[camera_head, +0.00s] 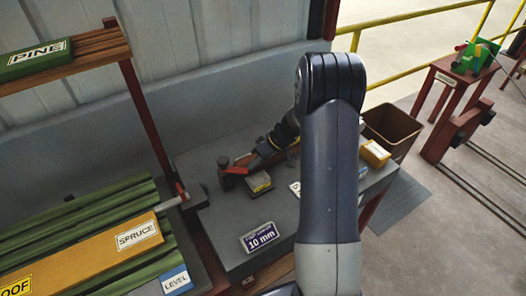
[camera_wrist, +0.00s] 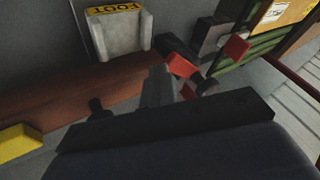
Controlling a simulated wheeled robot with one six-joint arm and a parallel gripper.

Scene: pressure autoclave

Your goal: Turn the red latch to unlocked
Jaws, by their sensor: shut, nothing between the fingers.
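The red latch (camera_head: 236,170) is a small red bar beside a dark upright post at the back of the grey bench. In the wrist view a red piece, apparently the latch (camera_wrist: 182,65), lies just beyond the grey fingers. My gripper (camera_head: 252,159) reaches down from the right and is at or very near the latch. In the wrist view my gripper (camera_wrist: 158,86) is shut with nothing held. I cannot tell whether it touches the latch. My arm and gripper hide part of the area, and the latch's exact angle is unclear.
A brown bin (camera_head: 392,128) stands to the right. Green and wooden stock (camera_head: 90,240) lies at left, under a shelf (camera_head: 95,45).

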